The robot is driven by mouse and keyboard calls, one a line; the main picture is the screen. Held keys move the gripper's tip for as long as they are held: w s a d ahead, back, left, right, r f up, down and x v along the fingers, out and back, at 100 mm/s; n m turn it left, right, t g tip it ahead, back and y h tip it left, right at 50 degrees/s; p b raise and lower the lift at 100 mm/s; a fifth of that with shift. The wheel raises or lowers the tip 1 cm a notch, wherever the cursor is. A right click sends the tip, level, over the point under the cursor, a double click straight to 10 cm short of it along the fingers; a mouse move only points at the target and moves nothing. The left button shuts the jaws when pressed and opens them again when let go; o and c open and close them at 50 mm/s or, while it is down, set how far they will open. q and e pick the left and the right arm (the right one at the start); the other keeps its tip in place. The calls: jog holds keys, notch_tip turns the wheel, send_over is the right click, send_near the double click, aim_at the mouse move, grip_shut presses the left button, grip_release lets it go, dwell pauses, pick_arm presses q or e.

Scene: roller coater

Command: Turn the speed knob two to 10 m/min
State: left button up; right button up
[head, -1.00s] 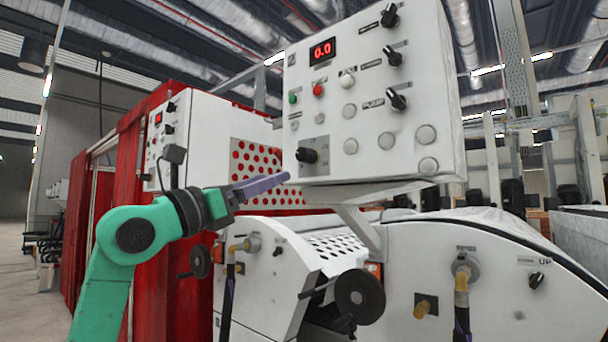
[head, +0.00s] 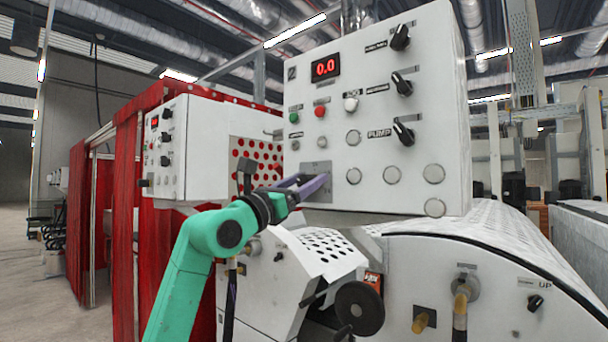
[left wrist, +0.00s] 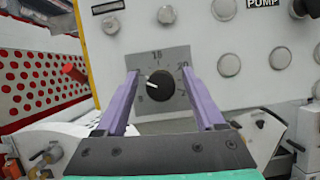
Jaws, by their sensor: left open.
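A black round speed knob (left wrist: 161,85) sits on a grey scale plate (left wrist: 146,62) on the white control panel. In the left wrist view its white pointer mark points left and slightly up; 15 is printed above it and 20 to its right. My left gripper (head: 309,185) is open in front of this plate (head: 314,168) at the panel's lower left. In the left wrist view the purple fingers (left wrist: 160,76) stand one on each side of the knob; contact cannot be told. In the head view the gripper hides the knob. The red display (head: 325,67) reads 0.0. My right gripper is not in view.
Buttons and several black knobs, such as the pump knob (head: 403,133), are on the same panel. A second white panel (head: 205,140) stands at the left by red curtains (head: 125,210). A black handwheel (head: 360,308) is below.

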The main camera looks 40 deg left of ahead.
pick_arm(q)
jog(key=shift+s, duration=0.15)
grip_shut()
jog(key=shift+n, duration=0.6)
jog(key=n+y, duration=0.2)
jog(key=n, duration=0.1)
jog(key=shift+n, duration=0.4)
jog(key=shift+n+g+y, duration=0.4)
jog(key=shift+n+y, duration=0.7)
jog(key=shift+n, duration=0.9)
grip_release()
jog(key=shift+b, duration=0.3)
